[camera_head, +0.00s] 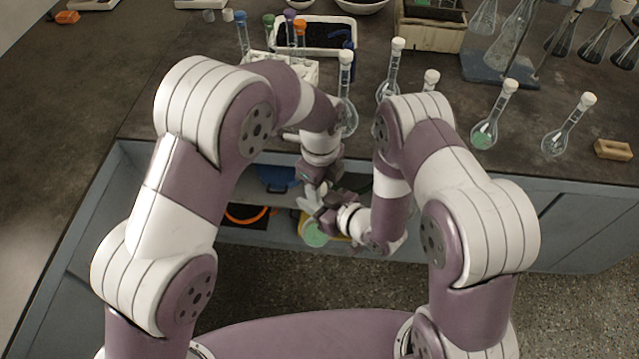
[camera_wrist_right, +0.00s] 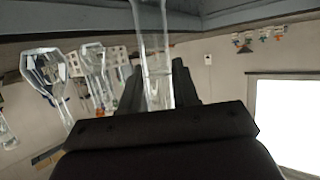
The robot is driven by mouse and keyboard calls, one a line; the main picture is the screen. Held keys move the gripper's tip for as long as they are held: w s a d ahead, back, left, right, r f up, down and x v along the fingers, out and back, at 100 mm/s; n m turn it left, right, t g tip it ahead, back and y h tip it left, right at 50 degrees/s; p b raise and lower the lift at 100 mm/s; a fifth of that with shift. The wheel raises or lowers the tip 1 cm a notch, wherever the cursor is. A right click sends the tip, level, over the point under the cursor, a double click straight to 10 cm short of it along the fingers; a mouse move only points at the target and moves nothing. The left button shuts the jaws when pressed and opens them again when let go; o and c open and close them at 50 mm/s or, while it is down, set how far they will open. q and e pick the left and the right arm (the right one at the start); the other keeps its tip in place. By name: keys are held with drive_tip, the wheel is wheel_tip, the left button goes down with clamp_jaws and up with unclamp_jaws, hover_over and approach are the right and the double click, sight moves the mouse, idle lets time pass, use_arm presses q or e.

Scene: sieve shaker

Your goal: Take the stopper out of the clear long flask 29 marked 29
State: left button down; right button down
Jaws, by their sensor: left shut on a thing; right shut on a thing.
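A clear flask with green contents (camera_head: 314,234) is held in the air in front of the bench edge in the head view. Its clear neck (camera_wrist_right: 153,60) runs between the fingers of my right gripper (camera_wrist_right: 155,90) in the right wrist view. In the head view my right gripper (camera_head: 328,212) is shut on this neck. My left gripper (camera_head: 314,186) is shut close above it, at the flask's upper end, where a pale piece that looks like the stopper (camera_head: 308,197) shows. The fingers partly hide this piece, and I cannot tell whether it sits in the neck. No number is readable.
Several white-stoppered flasks stand on the bench, among them one with green liquid (camera_head: 483,136) and one at the right (camera_head: 558,141). A white rack (camera_head: 300,70) with coloured-capped tubes stands behind my left arm. An open shelf (camera_head: 240,235) lies below the bench top.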

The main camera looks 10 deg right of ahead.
use_arm(q)
drive_tip(key=c, duration=0.7)
unclamp_jaws()
drive_tip(key=shift+w+d+r, duration=0.15)
drive_tip(key=shift+w+d, duration=0.05)
drive_tip(key=shift+d, duration=0.1)
drive_tip(key=shift+c, duration=0.2)
drive_tip(key=shift+a, duration=0.15)
drive_tip(key=shift+s, duration=0.1)
